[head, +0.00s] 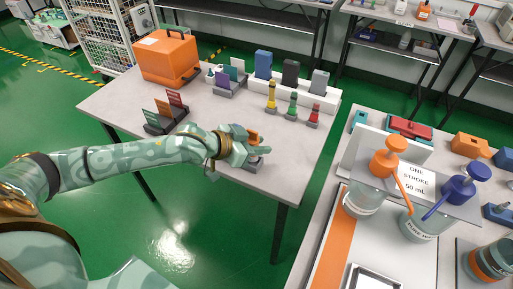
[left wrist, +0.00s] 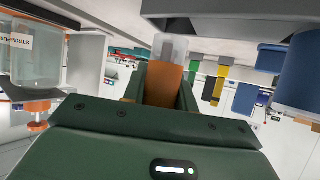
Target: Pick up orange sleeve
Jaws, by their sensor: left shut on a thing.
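The orange sleeve (left wrist: 164,84) is between the fingers of my left gripper in the left wrist view, with a pale translucent part at its far end. In the head view my left gripper (head: 248,148) is at the front right of the left table, and a small part of the orange sleeve (head: 254,136) shows between its fingers. The gripper is shut on the sleeve. A small grey base shows just under the gripper; whether the sleeve touches it is hidden. My right gripper is not in view.
On the same table (head: 215,180) stand an orange case (head: 168,57), card racks, and a white block with yellow, green and red testers (head: 292,106) before it. The right table holds orange (head: 388,158) and blue (head: 458,188) pump bottles.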

